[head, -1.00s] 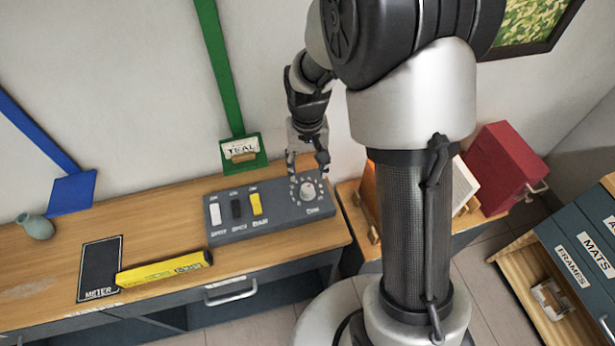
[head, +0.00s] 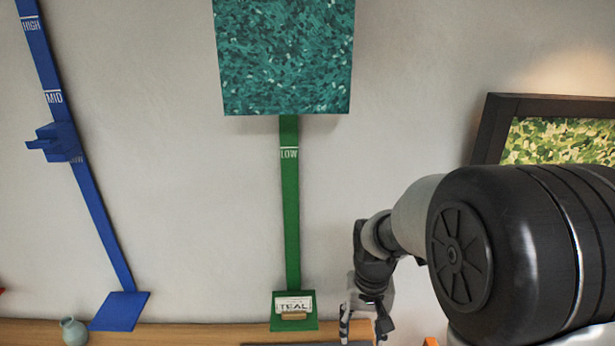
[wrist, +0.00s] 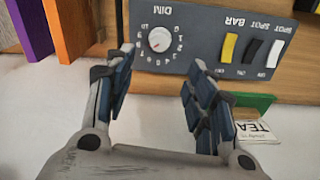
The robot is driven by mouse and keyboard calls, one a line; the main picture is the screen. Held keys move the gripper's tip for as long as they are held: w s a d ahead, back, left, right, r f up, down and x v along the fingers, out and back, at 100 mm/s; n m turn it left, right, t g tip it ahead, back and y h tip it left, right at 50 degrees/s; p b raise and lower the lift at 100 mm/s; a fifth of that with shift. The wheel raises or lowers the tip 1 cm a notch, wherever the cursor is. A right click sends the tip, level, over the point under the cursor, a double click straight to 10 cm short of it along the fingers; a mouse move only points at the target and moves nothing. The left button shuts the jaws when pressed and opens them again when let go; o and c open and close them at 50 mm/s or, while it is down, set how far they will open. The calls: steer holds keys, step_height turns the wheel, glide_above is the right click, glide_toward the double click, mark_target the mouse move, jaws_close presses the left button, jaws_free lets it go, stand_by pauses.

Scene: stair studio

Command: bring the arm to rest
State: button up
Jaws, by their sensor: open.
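My gripper (wrist: 165,95) is open and empty in the wrist view, its two fingers spread apart over the grey control panel (wrist: 205,52). The panel has a white DIM dial (wrist: 159,39) and a row of yellow, black and white switches. The dial appears beyond the gap between the fingers, with no contact visible. In the head view my gripper (head: 362,325) is low, at the bottom edge, just right of the green TEAL plate. My arm comes in from the right. The panel is nearly all out of the head view.
A teal speckled picture (head: 284,55) hangs above the green rail (head: 290,210), which ends at the green plate (head: 305,322). A blue rail (head: 100,225) carries a blue slider (head: 60,142). A small vase (head: 74,331) stands left. A framed picture (head: 490,130) hangs right.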

steer(key=s+r+t, duration=0.2)
steer(key=s+r, duration=0.7)
steer(key=r, duration=0.3)
steer(key=s+r+n+t, duration=0.1)
steer(key=s+r+t, duration=0.1)
steer(key=s, duration=0.9)
steer(key=shift+s+r+n, duration=0.4)
steer(key=shift+r, duration=0.3)
steer(key=shift+d, duration=0.1)
